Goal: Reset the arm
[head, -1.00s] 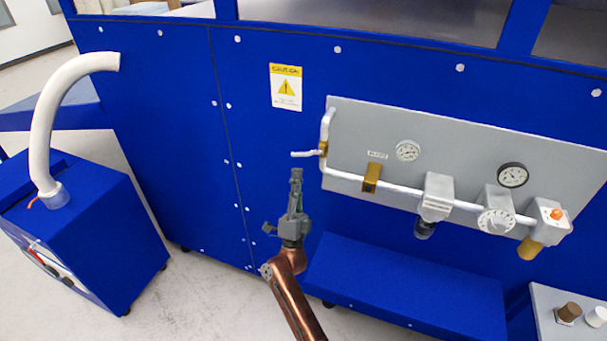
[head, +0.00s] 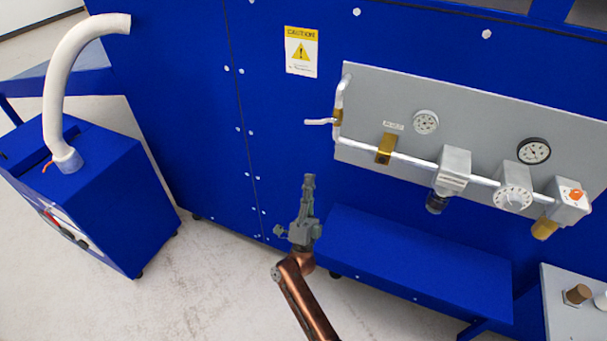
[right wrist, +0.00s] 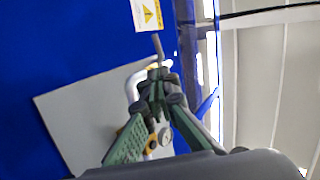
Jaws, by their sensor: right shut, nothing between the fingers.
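My right gripper (head: 309,182) is shut and empty, pointing up in front of the blue machine panel. It is below and left of the valve handle (head: 320,122) at the left end of the silver pipe, with a gap between them in the head view. In the right wrist view the shut fingertips (right wrist: 158,76) appear close under the handle (right wrist: 158,45), against the grey plate (right wrist: 75,110); whether they touch it cannot be told there. My copper-coloured right arm comes up from the bottom of the head view. My left gripper is not in view.
The grey plate (head: 470,105) carries gauges, a regulator and a dial on the pipe. A blue ledge (head: 410,265) juts out below it. A blue cabinet with a white hose (head: 55,100) stands at the left. A grey panel with knobs is at bottom right. Open floor (head: 220,285) lies between.

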